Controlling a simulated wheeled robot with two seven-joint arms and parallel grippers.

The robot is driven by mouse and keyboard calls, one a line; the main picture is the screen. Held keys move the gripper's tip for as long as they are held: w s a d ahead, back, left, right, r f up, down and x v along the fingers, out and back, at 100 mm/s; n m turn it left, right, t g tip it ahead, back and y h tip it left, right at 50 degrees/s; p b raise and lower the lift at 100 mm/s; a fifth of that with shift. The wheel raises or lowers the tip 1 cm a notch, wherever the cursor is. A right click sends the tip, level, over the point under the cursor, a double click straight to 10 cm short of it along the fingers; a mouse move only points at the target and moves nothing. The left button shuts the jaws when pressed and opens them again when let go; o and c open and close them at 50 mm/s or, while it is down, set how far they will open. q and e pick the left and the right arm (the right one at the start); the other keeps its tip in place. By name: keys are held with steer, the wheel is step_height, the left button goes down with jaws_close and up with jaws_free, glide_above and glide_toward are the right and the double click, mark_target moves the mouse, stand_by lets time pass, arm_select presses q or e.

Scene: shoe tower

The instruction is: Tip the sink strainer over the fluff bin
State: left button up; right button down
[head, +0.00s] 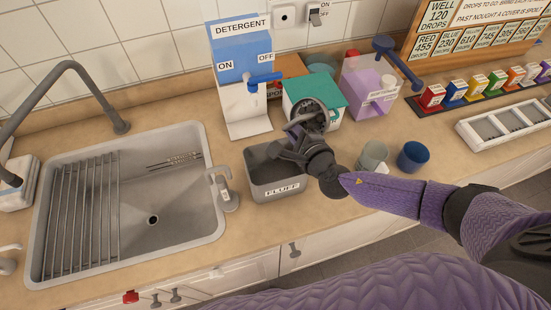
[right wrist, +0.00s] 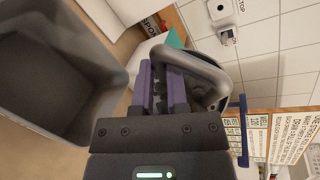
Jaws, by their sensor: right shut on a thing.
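The fluff bin (head: 281,190) is an open grey box labelled FLUFF, standing on the counter right of the sink. Its empty-looking inside also shows in the right wrist view (right wrist: 55,75). My right gripper (head: 297,140) is above the bin's right back part, shut on the grey loop handle of the sink strainer (head: 314,117). The strainer is dark and round, and looks tilted, held up in front of a teal box. The right wrist view shows its handle (right wrist: 217,80) at the jaws. The strainer's contents cannot be made out. My left gripper is not in view.
The sink (head: 180,210) with its rack and tall tap is at left. A blue and white detergent dispenser (head: 243,85) stands behind the bin. A grey cup (head: 373,156) and a blue cup (head: 413,157) stand right of my gripper. A purple container (head: 366,88) is behind.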

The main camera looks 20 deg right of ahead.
steer(key=shift+f+n+t+b, duration=0.3)
steer(key=shift+f+n+b, duration=0.4)
steer(key=shift+b, duration=0.4)
steer(key=shift+s+a+r+n+t+h+p, duration=0.2)
steer(key=shift+a+n+t+h+p, duration=0.15)
steer(key=shift+n, duration=0.35)
stand_by(0.6)
steer(key=shift+f+n+t+h+b, duration=0.25)
steer(key=shift+f+n+t+b, duration=0.5)
steer(key=shift+f+n+b, duration=0.6)
stand_by(0.8)
steer(key=shift+a+r+n+t, duration=0.1)
steer(key=shift+r+n+t, duration=0.25)
steer(key=shift+n, duration=0.55)
steer(key=shift+a+r+n+t, duration=0.1)
steer(key=shift+r+n+t, duration=0.2)
steer(key=shift+n, duration=0.55)
stand_by(0.5)
steer(key=shift+s+r+n+t+y+p, duration=0.1)
steer(key=shift+r+n+t+y+p, duration=0.25)
steer(key=shift+r+n, duration=0.6)
